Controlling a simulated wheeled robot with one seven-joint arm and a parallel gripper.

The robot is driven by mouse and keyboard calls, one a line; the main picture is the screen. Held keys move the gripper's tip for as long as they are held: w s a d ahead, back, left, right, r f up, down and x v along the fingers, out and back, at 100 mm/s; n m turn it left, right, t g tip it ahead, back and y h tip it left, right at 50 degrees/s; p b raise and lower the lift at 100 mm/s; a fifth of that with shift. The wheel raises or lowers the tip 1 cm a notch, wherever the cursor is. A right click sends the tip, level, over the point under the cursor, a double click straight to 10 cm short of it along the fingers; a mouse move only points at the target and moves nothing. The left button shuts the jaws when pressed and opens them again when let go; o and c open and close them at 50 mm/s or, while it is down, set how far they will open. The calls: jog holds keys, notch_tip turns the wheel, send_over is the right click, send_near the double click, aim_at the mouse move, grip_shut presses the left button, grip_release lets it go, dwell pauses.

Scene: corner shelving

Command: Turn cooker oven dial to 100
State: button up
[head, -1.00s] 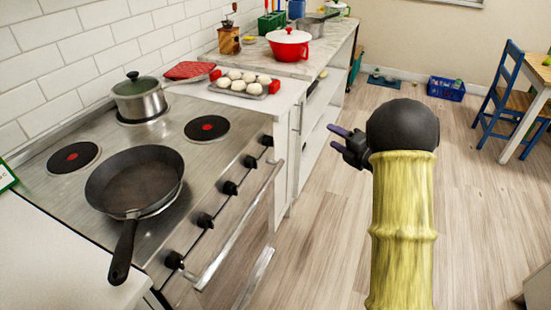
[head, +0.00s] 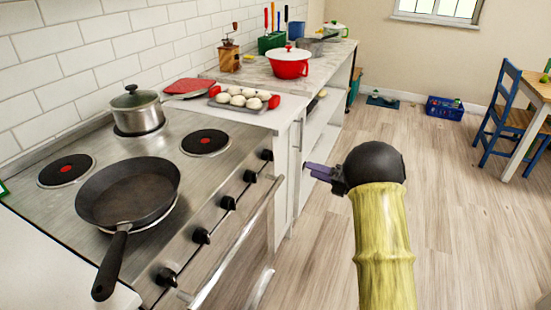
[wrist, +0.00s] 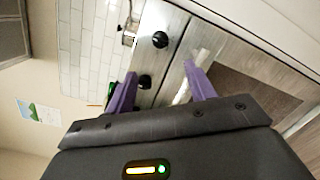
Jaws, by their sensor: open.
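The cooker (head: 185,225) stands at the left of the head view with a row of several black dials on its sloping front. The dials include a far one (head: 267,155), a middle one (head: 228,202) and a near one (head: 166,277). I cannot tell which is the oven dial, and no markings are readable. My gripper (head: 318,170) is open and empty, right of the far dials and apart from them. Its purple fingers also show in the wrist view (wrist: 160,68). There, one dial (wrist: 160,39) lies beyond the gap and another (wrist: 145,81) shows between the fingers.
A metal oven handle (head: 235,245) runs along the cooker front below the dials. A frying pan (head: 128,192) and a lidded pot (head: 137,110) stand on the hob. A tray of pale buns (head: 240,97) sits on the counter beyond.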

aim_at(269, 156)
jog(key=x, duration=1.4)
jog(key=shift+w+a, duration=0.1)
jog(key=c, duration=0.9)
